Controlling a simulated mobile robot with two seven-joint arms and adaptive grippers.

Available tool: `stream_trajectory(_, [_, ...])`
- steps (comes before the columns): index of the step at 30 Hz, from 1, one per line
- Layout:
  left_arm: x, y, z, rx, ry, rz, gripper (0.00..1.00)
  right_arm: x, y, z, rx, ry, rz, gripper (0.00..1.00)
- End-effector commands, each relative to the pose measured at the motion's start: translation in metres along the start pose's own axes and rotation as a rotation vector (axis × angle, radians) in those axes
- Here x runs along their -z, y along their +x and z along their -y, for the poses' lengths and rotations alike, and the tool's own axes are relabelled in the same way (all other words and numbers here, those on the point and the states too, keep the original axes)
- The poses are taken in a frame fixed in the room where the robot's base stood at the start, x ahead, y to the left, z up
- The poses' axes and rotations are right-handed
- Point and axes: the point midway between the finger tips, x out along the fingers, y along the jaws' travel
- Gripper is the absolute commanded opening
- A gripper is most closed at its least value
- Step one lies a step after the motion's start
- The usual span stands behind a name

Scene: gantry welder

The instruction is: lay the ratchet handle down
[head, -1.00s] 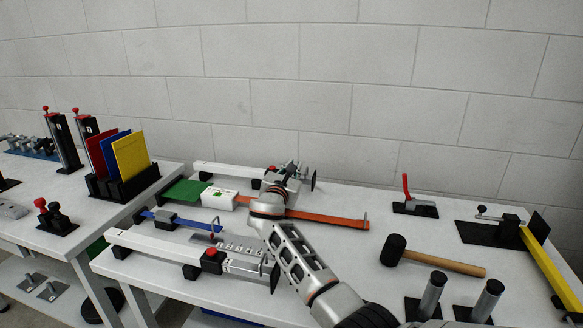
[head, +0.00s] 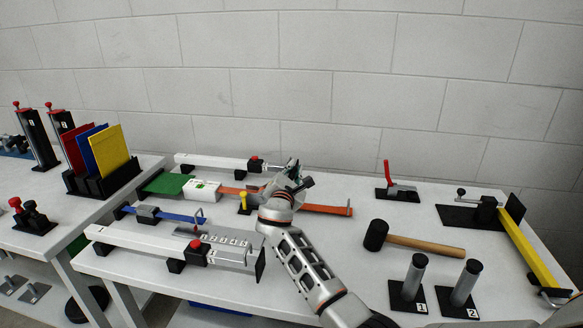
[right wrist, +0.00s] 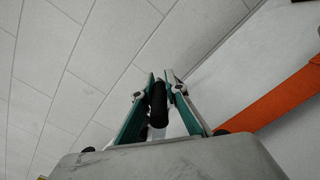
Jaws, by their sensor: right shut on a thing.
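My right gripper (head: 293,172) is over the back part of the middle table, close to the orange bar (head: 322,209). In the right wrist view its fingers (right wrist: 160,82) are closed on a black cylindrical grip (right wrist: 158,104), which I take to be the ratchet handle. A pale section shows at the grip's lower end. The handle is hard to make out in the head view, and I cannot tell whether it touches anything. My left gripper is not in view.
White rails with red-knobbed clamps (head: 197,249) lie left of my right arm. A small yellow piece (head: 243,202) stands by the orange bar. A mallet (head: 424,245), posts (head: 414,277) and a red-handled clamp (head: 398,190) are to the right. Bare tabletop lies between.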

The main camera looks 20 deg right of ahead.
Motion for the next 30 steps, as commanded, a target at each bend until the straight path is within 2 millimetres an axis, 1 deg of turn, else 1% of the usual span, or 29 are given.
stream_trajectory(1, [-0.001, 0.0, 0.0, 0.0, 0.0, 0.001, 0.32, 0.002, 0.0, 0.005, 0.006, -0.009, -0.001, 0.0])
stream_trajectory(13, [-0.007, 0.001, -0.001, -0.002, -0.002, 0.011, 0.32, 0.004, 0.0, 0.007, 0.007, -0.012, -0.002, 0.0])
stream_trajectory(14, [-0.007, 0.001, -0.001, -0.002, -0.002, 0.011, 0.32, 0.004, 0.0, 0.007, 0.007, -0.013, -0.002, 0.2])
stream_trajectory(15, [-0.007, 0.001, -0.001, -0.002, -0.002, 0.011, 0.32, 0.004, 0.0, 0.007, 0.007, -0.012, -0.002, 0.29])
stream_trajectory(26, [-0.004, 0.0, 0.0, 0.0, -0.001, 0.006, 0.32, 0.001, 0.0, 0.003, 0.003, -0.007, -0.001, 0.29])
stream_trajectory(30, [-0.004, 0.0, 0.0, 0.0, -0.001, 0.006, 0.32, -0.01, 0.0, -0.006, 0.002, -0.004, 0.002, 0.29])
